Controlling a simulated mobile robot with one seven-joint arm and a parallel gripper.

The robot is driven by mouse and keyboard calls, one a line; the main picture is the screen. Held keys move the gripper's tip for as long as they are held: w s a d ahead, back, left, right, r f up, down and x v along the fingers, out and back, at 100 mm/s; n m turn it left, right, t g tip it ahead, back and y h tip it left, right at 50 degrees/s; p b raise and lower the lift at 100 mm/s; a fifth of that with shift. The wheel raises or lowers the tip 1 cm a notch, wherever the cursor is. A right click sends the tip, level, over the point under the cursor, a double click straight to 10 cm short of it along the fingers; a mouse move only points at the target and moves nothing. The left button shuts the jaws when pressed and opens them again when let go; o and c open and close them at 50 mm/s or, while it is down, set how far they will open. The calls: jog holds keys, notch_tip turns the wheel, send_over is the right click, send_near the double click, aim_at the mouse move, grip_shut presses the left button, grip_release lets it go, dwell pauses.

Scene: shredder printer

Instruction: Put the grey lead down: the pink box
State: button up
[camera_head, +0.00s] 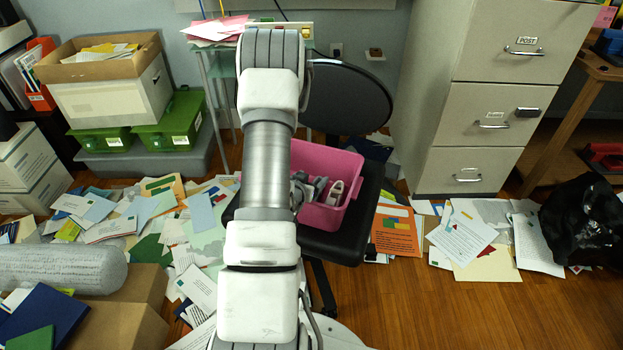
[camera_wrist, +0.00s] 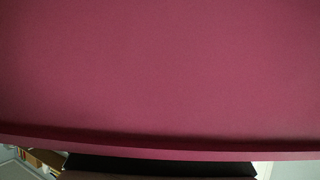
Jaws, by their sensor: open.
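The pink box (camera_head: 352,165) is an open-topped bin on the black chair seat in the head view. My gripper (camera_head: 324,192) is partly seen inside the box, past my arm, with its jaws open. Pink wall of the box (camera_wrist: 160,70) fills most of the wrist view, very close to the camera. I cannot make out the grey lead for certain in either view. My arm hides the left part of the box, and the wrist view does not show the fingertips.
The black chair (camera_head: 345,95) has its backrest behind the box. A grey filing cabinet (camera_head: 490,100) stands at the right. Papers (camera_head: 465,235) litter the floor. A black bag (camera_head: 585,220) lies far right. Bare wood floor (camera_head: 430,310) shows at front right.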

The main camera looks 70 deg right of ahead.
jog(key=p+v, duration=0.3)
jog(key=v, duration=0.9)
jog(key=shift+r, duration=0.3)
jog(key=shift+w+d, duration=0.1)
jog(key=shift+d, duration=0.05)
